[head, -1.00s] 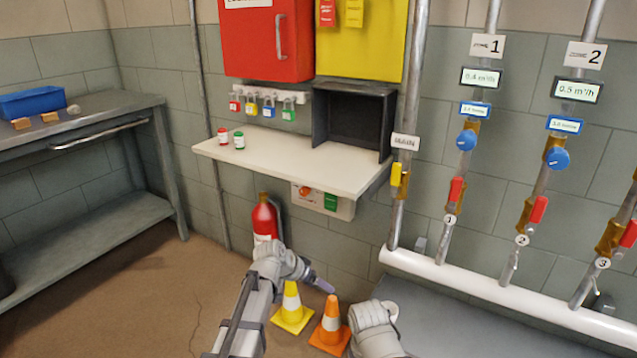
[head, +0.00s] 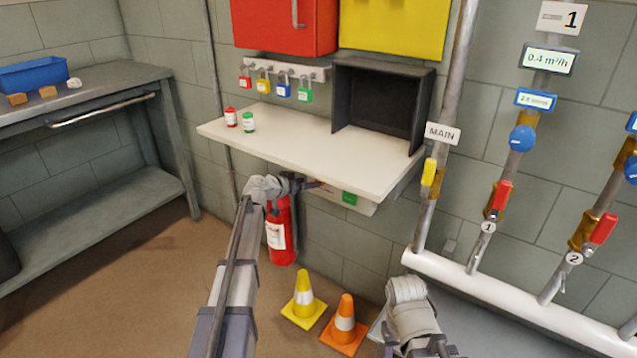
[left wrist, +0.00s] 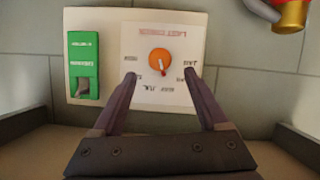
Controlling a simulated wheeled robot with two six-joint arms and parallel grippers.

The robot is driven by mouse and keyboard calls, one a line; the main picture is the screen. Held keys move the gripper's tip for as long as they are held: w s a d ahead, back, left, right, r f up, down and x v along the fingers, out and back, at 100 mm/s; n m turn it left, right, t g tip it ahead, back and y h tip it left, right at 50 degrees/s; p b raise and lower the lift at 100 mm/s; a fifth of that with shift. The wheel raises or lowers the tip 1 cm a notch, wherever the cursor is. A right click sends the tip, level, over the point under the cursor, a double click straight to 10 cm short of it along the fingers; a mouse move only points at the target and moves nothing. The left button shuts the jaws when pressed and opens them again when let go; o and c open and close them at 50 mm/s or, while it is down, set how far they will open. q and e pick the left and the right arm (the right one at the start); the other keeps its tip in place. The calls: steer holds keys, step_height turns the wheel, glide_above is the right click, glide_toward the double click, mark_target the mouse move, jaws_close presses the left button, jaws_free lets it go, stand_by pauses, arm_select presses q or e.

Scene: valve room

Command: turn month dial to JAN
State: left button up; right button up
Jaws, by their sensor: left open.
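The month dial is a round orange knob (left wrist: 160,61) on a pale panel (left wrist: 128,25) with small month labels around it, shown upside down in the left wrist view. A small pointer mark on the knob faces the bottom of that picture, not the label that looks like JAN at its right. My left gripper (left wrist: 160,75) is open, its fingertips in front of the panel either side of the knob's lower edge; I cannot tell whether they touch. In the head view my left gripper (head: 314,185) covers the dial below the white shelf.
A green unit (left wrist: 85,64) sits beside the dial on the panel. The white shelf (head: 300,145) juts out above it. A red extinguisher (head: 281,235) stands below, with yellow (head: 304,300) and orange (head: 345,325) cones on the floor. Pipes with valves (head: 500,200) are at right.

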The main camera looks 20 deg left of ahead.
arm_select(q)
steer(key=b+x, duration=0.2)
steer(key=x, duration=0.4)
steer(key=shift+w+f, duration=0.1)
steer(key=shift+c, duration=0.4)
jaws_close()
